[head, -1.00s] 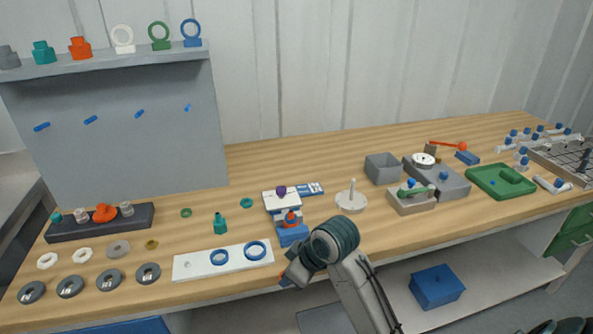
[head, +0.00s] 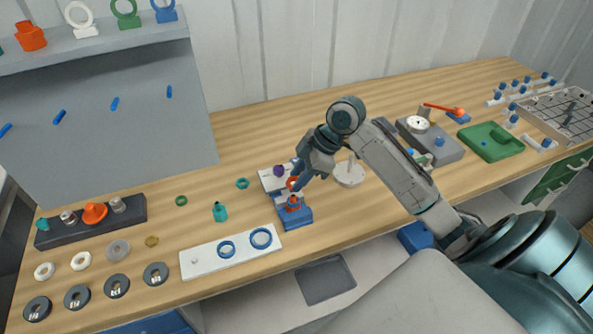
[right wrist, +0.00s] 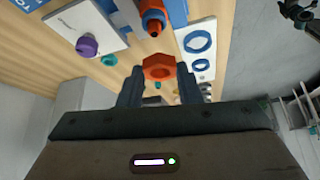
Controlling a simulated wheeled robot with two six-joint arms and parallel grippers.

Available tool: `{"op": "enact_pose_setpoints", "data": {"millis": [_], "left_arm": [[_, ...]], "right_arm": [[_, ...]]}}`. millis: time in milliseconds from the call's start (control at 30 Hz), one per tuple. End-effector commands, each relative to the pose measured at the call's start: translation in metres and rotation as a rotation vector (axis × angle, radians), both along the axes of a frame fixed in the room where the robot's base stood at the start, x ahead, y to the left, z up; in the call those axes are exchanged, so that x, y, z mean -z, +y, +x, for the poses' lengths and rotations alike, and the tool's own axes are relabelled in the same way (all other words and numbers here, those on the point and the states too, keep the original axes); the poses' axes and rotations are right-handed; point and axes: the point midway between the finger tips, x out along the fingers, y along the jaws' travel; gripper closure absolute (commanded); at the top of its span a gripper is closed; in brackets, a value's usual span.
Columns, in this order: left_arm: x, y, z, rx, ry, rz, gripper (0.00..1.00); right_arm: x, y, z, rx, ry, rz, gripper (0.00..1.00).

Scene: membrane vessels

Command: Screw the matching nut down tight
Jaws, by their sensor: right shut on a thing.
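My right gripper (head: 302,177) is shut on an orange hex nut (right wrist: 158,68), which shows between its fingertips in the right wrist view. In the head view the nut (head: 292,184) is just above an orange threaded fitting (head: 293,203). The fitting (right wrist: 153,18) stands in a blue holder (head: 297,219) near the table's front edge. A gap shows between nut and fitting in the right wrist view; I cannot tell how well they line up. My left gripper is not in the head view.
A white plate with blue rings (head: 232,255) lies left of the holder. A white block with a purple knob (right wrist: 87,46) stands close behind it. A white disc with a post (head: 349,174) is to the right. Grey rings and small nuts lie farther left.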

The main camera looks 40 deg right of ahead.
Motion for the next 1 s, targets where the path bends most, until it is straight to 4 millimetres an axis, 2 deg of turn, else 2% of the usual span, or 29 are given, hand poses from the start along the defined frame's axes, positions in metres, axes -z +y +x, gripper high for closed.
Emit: {"op": "enact_pose_setpoints", "data": {"millis": [533, 800, 1000], "left_arm": [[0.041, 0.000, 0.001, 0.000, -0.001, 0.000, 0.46], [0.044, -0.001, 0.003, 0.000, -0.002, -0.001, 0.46], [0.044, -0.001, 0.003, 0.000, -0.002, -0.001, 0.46]], "right_arm": [[0.037, 0.000, 0.000, 0.001, 0.000, 0.000, 0.90], [0.051, 0.000, 0.000, 0.002, 0.001, 0.000, 0.90], [0.053, 0.000, 0.001, 0.001, 0.000, 0.000, 0.90]]}}
